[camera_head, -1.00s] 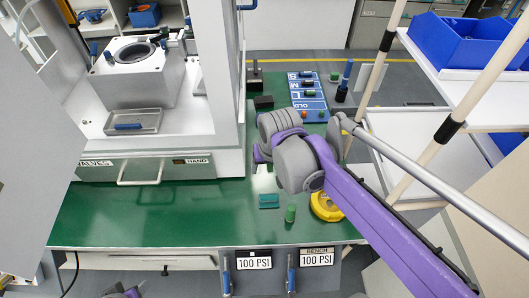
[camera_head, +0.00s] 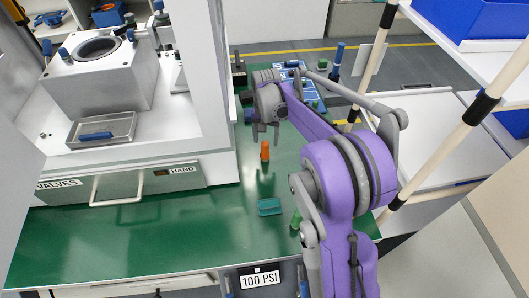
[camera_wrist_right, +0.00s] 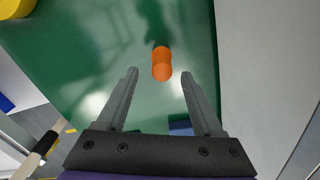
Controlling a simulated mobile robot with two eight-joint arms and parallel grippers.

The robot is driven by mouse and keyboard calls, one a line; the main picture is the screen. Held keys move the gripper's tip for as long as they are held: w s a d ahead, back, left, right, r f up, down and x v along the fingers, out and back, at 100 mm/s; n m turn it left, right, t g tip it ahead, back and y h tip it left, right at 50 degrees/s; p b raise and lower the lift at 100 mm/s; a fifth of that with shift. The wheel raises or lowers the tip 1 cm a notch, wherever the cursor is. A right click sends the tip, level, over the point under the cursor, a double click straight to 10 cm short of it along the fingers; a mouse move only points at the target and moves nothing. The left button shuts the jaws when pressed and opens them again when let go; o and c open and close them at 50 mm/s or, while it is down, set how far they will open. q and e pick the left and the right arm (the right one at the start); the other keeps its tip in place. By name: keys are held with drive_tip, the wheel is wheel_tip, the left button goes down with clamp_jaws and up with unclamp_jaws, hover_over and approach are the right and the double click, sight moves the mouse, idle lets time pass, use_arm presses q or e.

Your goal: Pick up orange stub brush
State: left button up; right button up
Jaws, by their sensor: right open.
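The orange stub brush (camera_head: 265,151) stands upright on the green bench, right of the press. In the right wrist view the orange stub brush (camera_wrist_right: 162,63) lies ahead of the fingers, roughly centred between their tips. My right gripper (camera_head: 266,133) is open and empty, just behind and above the brush in the head view. Its two spread fingers also show in the right wrist view (camera_wrist_right: 160,75), with nothing between them. Whether a finger touches the brush cannot be told. My left gripper is not in view.
The white press housing and its drawer handle (camera_head: 117,189) stand left of the brush. A teal block (camera_head: 270,207) and a green stub (camera_head: 296,220) are nearer the front. A blue panel (camera_head: 289,68) is behind my right arm. The front left bench is clear.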

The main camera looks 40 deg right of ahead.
sight(265, 151)
drive_tip(key=shift+w+a+f+b, duration=0.1)
drive_tip(key=shift+f+b, duration=0.05)
drive_tip(key=shift+f, duration=1.25)
drive_tip(key=shift+a+f+b, duration=0.1)
drive_tip(key=shift+f+b, duration=0.05)
drive_tip(key=shift+f, duration=1.2)
clamp_jaws()
